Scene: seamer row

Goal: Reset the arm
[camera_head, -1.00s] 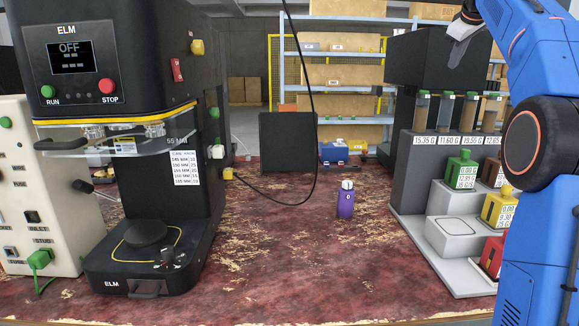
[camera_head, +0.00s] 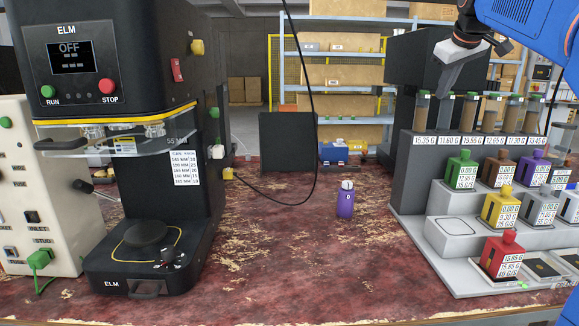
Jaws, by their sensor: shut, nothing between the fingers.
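My gripper (camera_head: 447,80) is at the upper right, pointing down and tilted, at the end of my blue arm. It hangs in front of the dark upper panel of the dispensing rack, above the row of tubes. Its fingers look closed, with nothing seen between them. My blue arm enters from the top right corner, and part of it is cut off by the picture edge.
The grey stepped rack (camera_head: 408,190) holds several coloured bottles, including a red one (camera_head: 502,256). A black ELM seamer (camera_head: 105,70) stands at left. A purple bottle (camera_head: 345,200) stands on the worn red bench (camera_head: 300,265). A black cable (camera_head: 314,120) hangs mid-picture.

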